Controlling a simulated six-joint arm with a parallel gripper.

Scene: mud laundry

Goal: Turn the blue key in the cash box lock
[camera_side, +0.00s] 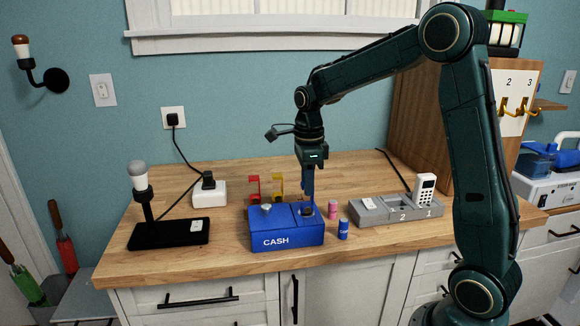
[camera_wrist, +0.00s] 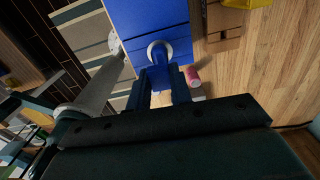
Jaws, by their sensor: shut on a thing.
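The blue cash box (camera_side: 285,238), marked CASH, stands near the front of the wooden counter. It has a silver knob on top at the left and a round lock (camera_side: 307,211) on top at the right. In the wrist view the lock shows as a pale ring (camera_wrist: 153,45) on the box (camera_wrist: 135,18). My gripper (camera_side: 308,196) points straight down over the lock. It is shut on the blue key (camera_wrist: 160,74), which sits between my fingers at the ring. How deep the key is in the lock and its turn angle are hard to tell.
Red (camera_side: 254,188) and yellow (camera_side: 279,184) upright pieces stand behind the box. A pink cylinder (camera_side: 333,208) and a blue can (camera_side: 343,229) stand close at its right, before a grey numbered tray (camera_side: 375,214). A black lamp base (camera_side: 165,234) stands left.

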